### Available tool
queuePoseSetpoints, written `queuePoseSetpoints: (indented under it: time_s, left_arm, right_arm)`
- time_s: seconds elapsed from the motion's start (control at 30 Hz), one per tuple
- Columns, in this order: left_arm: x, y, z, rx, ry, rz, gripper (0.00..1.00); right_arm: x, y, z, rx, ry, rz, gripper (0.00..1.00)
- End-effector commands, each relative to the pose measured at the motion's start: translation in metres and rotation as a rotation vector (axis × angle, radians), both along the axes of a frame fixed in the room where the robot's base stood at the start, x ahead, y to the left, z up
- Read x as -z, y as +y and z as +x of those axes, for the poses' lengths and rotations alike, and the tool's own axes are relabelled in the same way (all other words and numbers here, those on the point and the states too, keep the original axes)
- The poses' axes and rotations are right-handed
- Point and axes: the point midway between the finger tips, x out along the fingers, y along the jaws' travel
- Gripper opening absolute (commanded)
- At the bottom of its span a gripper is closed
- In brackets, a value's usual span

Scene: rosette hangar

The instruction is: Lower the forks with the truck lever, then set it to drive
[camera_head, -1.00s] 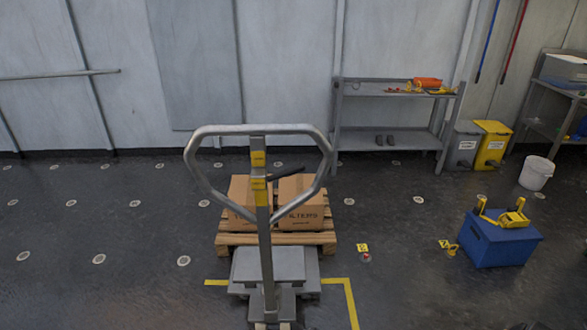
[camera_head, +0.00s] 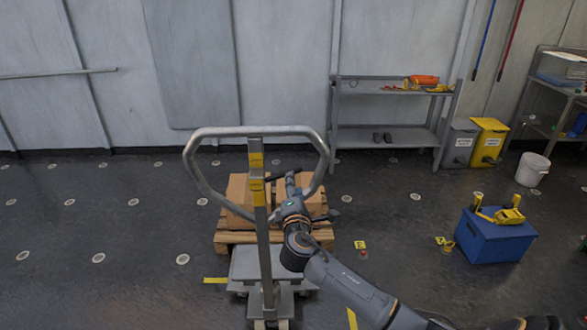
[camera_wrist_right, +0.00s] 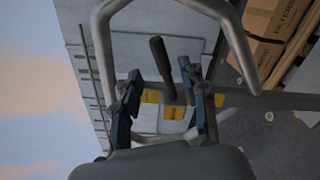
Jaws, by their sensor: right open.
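The pallet truck's steel handle loop (camera_head: 190,165) stands upright in the middle of the head view, with yellow labels (camera_head: 256,160) on its post. The black truck lever (camera_head: 276,177) sticks out from the post inside the loop; in the right wrist view the lever (camera_wrist_right: 161,62) shows between and beyond my fingertips. My right gripper (camera_head: 302,196) is at the right part of the loop, by the lever. In the wrist view my right gripper (camera_wrist_right: 159,82) is open, its fingers on either side of the lever with visible gaps. My left gripper is not in view.
A wooden pallet (camera_head: 226,237) with cardboard boxes (camera_head: 238,190) sits beyond the truck. A blue box (camera_head: 490,240) with yellow parts stands on the floor at right. A grey shelf (camera_head: 385,140), yellow bin (camera_head: 488,140) and white bucket (camera_head: 532,171) stand along the back. The left floor is clear.

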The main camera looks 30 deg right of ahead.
Motion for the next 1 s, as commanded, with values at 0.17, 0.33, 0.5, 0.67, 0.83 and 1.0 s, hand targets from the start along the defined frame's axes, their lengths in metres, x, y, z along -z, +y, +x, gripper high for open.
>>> queuePoseSetpoints:
  time_s: [0.17,0.33,0.5,0.67,0.83,1.0]
  left_arm:
    - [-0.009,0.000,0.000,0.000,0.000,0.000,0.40]
    - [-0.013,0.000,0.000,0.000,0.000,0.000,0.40]
    - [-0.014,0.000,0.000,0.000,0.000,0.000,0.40]
    - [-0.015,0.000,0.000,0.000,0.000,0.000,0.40]
    - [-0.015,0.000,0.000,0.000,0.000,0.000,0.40]
    - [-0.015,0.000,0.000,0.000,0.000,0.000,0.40]
  right_arm:
    - [-0.002,-0.018,0.029,0.001,0.001,-0.001,0.43]
    - [-0.001,-0.031,0.051,0.000,0.000,0.001,0.43]
    - [0.000,-0.039,0.064,-0.001,0.001,0.001,0.43]
    - [0.001,-0.042,0.069,-0.001,0.000,0.003,0.43]
    - [0.001,-0.042,0.069,-0.001,0.000,0.003,0.43]
    - [0.001,-0.042,0.069,-0.001,0.000,0.003,0.27]
